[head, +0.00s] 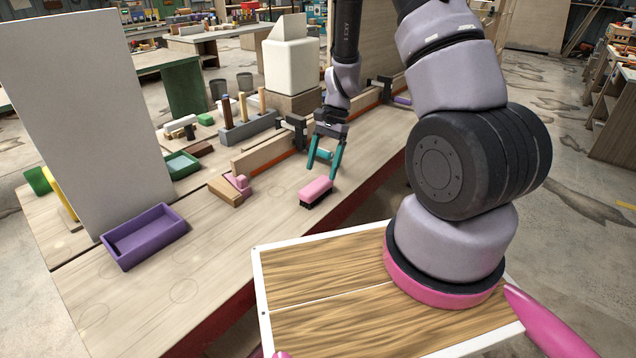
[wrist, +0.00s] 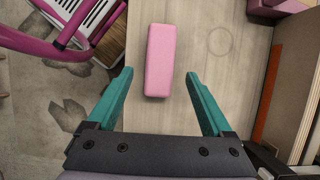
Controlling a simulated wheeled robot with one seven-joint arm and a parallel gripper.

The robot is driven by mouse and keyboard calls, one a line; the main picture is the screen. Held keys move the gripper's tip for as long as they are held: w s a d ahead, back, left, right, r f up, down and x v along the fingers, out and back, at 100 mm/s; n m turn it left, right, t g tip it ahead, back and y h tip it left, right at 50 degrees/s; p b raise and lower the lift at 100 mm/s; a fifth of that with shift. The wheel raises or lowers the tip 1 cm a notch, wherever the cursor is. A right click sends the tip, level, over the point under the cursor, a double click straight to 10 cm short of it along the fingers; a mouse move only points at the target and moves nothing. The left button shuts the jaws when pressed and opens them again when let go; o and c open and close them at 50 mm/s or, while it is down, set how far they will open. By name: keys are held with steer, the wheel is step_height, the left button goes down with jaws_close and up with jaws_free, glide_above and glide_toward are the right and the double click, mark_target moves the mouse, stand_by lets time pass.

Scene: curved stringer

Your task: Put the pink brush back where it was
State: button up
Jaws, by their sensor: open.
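The pink brush (head: 316,188) is a pink block with a dark underside. It lies on the workbench top near the front edge. In the wrist view the brush (wrist: 159,60) shows its pink top, lengthwise between my two teal fingers. My gripper (head: 322,172) is open and empty, pointing down just above the brush. Clear gaps show on both sides of the brush, and no finger appears to touch it. The dark bristle side faces the bench.
A curved wooden strip (head: 262,152) held by black clamps runs behind the brush. A pink-and-wood tool (head: 232,189) lies to its left. A purple tray (head: 146,236) and a tall pale panel (head: 75,110) stand further left. Bare bench (head: 215,240) with faint rings lies between.

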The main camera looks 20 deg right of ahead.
steer(key=v, duration=0.5)
steer(key=s+r+n+t, duration=0.3)
steer(key=r+t, duration=0.1)
steer(key=r, duration=1.5)
steer(key=s+d+r+n+t+h, duration=0.1)
steer(key=s+r+t, duration=0.5)
steer(key=s+r, duration=0.8)
steer(key=d+r+n, duration=0.1)
steer(key=n, duration=0.1)
steer(key=shift+s+n+h, duration=0.3)
steer(key=shift+h, duration=0.1)
